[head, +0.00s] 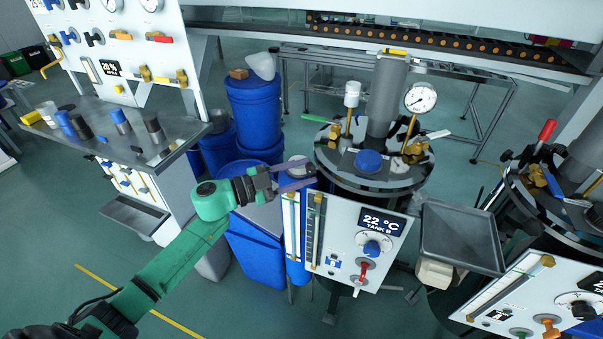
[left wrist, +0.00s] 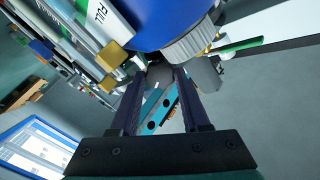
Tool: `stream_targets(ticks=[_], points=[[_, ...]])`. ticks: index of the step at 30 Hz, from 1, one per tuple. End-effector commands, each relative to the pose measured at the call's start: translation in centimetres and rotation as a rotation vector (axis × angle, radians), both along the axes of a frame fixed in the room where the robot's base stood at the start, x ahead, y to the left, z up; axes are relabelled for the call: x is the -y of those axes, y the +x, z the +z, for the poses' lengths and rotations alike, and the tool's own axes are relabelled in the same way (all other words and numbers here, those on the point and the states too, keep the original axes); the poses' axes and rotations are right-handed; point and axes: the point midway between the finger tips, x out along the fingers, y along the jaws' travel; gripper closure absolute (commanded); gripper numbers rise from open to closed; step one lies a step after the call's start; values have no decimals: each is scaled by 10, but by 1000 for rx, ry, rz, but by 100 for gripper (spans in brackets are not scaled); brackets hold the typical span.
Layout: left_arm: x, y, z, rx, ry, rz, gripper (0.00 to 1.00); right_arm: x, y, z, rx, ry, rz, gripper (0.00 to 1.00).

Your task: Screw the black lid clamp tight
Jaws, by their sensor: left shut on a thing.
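The tank (head: 340,168) labelled TANK B has a round metal lid with a dark rim, a blue cap, brass fittings and a gauge. My left gripper (head: 301,180) reaches in from the left to the near-left side of this lid. In the left wrist view its two dark fingers (left wrist: 161,78) close on a small dark part (left wrist: 159,71), which looks like the black clamp. The fingers hide most of it, and how tight it is cannot be told. My right gripper is not in view.
A white panel (head: 336,225) with gauges and a 22 °C display stands just below the gripper. Blue drums (head: 254,105) stand behind it. A grey tray (head: 460,237) and a second tank (head: 520,190) are to the right. A shelf (head: 100,135) holds small parts at left.

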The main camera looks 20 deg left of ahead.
Motion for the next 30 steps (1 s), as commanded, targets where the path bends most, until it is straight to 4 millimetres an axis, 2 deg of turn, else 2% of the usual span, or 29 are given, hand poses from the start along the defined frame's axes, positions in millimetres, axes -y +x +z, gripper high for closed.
stream_targets(ticks=[15,30], points=[[1,0,-2,289,255,-2,100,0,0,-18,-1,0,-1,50],[0,-1,-1,384,340,-2,100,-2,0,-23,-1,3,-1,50]])
